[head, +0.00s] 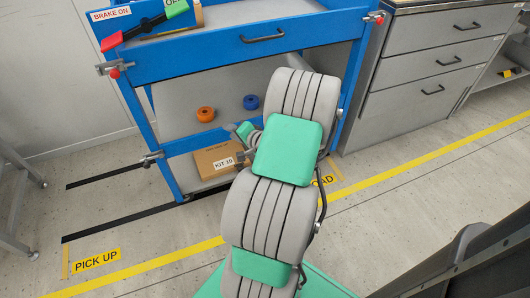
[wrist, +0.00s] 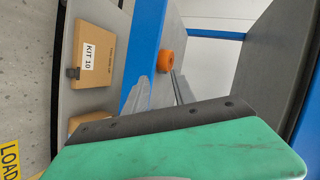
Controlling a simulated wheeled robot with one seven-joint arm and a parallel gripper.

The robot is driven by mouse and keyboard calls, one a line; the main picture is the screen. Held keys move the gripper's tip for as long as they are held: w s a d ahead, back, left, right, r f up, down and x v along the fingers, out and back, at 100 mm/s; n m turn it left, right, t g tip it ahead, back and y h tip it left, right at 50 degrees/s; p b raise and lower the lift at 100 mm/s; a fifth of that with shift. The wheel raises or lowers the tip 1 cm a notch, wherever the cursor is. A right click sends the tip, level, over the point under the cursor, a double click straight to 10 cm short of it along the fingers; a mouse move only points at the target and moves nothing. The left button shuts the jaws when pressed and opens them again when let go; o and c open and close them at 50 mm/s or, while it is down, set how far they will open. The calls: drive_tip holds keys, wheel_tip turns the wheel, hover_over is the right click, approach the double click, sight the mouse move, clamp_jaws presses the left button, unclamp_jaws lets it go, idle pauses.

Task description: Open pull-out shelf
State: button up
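A blue-framed cart stands in the head view. Its upper tier has a blue front (head: 215,58) with a black bar handle (head: 262,38). Below it is a grey middle shelf (head: 175,117) with a blue front edge, which also shows in the wrist view (wrist: 147,45). I cannot tell for certain which tier is the pull-out shelf. My gripper (wrist: 158,76) is beside the middle shelf's front edge, its two grey fingers apart and nothing seen between them. In the head view my arm mostly hides the gripper.
A KIT 10 box (head: 213,160) lies lower down. A grey drawer cabinet (head: 425,75) stands right. Floor in front is clear.

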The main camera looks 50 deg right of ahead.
drive_tip(key=s+d+f+m+h+b, duration=0.3)
drive_tip(key=s+d+f+m+h, duration=0.4)
drive_tip(key=s+d, duration=0.3)
drive_tip(key=shift+y, duration=0.5)
drive_tip(key=b+x, duration=0.1)
drive_tip(key=x, duration=0.7)
clamp_jaws()
